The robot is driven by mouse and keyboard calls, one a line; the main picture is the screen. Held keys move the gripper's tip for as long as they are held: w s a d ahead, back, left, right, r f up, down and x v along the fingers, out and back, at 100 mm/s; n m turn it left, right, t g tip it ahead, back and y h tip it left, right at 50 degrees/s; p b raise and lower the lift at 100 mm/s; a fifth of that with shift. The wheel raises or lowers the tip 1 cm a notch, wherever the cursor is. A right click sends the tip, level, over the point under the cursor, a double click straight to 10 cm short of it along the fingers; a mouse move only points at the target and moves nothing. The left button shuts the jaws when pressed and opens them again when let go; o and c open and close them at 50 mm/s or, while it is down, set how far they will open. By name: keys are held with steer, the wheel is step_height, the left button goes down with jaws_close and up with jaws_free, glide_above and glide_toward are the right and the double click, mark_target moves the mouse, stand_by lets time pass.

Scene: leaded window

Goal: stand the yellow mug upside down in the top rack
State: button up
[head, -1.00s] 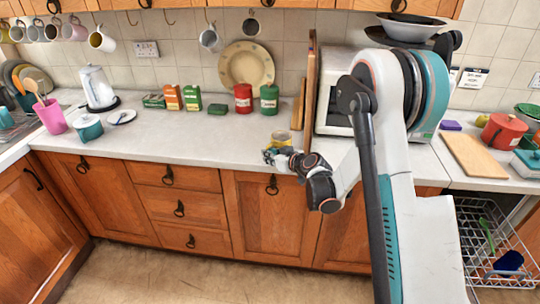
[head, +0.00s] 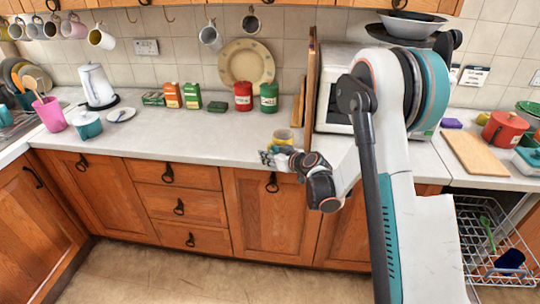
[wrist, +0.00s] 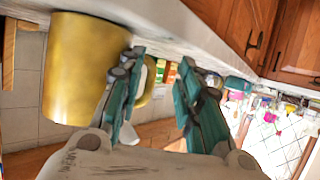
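The yellow mug (head: 284,134) stands on the worktop near its front edge, partly hidden behind my gripper (head: 267,158). In the wrist view, which is turned over, the mug (wrist: 82,70) fills the left side. Its handle points toward my fingers. My gripper (wrist: 164,85) is open, with a clear gap between its fingertips. The left finger overlaps the handle in the picture; I cannot tell whether it touches. A wire rack (head: 478,258), seemingly the top rack, is pulled out below the worktop at the right. It holds a green utensil (head: 487,232) and a dark blue item (head: 508,261).
A wooden board (head: 313,88) stands upright just behind my wrist, beside a white appliance (head: 334,98). Red (head: 243,97) and green (head: 269,98) canisters stand at the back wall. A chopping board (head: 474,154) and red pot (head: 503,130) lie right.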

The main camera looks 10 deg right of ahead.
steer(key=v, duration=1.2)
steer(key=s+a+r+m+g+h, duration=0.2)
steer(key=s+a+r+g, duration=0.1)
steer(key=s+r, duration=0.8)
steer(key=s+d+r+m+g+h, duration=0.1)
steer(key=s+d+m+g+h, duration=0.1)
steer(key=s, duration=1.9)
steer(key=shift+s+d+r+m+h, duration=0.2)
steer(key=shift+s+d+m+h, duration=0.2)
steer(key=shift+d+m+h, duration=0.4)
steer(key=shift+a, duration=0.15)
steer(key=shift+c, duration=0.6)
